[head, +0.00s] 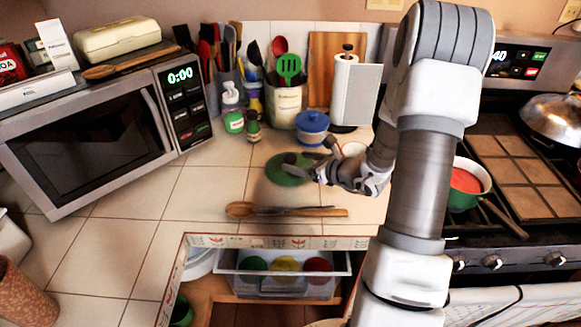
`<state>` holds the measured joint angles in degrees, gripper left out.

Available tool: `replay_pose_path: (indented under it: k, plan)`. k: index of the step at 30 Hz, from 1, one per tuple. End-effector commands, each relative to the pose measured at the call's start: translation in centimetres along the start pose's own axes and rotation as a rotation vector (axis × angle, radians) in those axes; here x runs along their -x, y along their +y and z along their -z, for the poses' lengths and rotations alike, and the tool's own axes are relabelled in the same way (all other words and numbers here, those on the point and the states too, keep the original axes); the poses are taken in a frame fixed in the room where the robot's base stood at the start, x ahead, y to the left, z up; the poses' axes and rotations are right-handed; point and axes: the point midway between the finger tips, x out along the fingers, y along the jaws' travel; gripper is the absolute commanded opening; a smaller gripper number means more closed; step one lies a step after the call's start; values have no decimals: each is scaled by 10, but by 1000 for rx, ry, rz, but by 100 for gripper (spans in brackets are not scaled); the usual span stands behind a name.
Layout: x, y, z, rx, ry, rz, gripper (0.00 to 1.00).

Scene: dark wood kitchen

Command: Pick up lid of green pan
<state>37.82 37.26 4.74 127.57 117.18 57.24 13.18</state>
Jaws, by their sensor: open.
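A round green lid (283,175) lies flat on the tiled counter, with a dark knob near its middle. My gripper (311,162) reaches in from the right, low over the lid's right side. Its fingers are apart, with the fingertips pointing left near the knob. I cannot tell whether a finger touches the lid or the knob. The gripper partly covers the lid's right edge. The green pan (464,199) stands on the stove at the right, uncovered, with red contents and its handle pointing to the lower right.
A blue pot (312,124) stands just behind the lid. A green-and-white soap bottle (232,112) is behind left. Wooden spoons (285,211) lie in front. An open drawer (283,264) holds several coloured bowls. A microwave (95,130) fills the left; counter between is clear.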

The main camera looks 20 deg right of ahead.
Motion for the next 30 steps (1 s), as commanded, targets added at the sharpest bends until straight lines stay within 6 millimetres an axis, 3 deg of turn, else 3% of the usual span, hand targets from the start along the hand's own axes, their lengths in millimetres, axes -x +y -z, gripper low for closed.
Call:
replay_pose_path:
  k: [8, 17, 30]
  plan:
    - [-40, -3, -1, 0, -1, -4, 81]
    - [-45, -4, -1, 0, 0, -1, 81]
    - [-45, -4, -1, 0, 0, -1, 4]
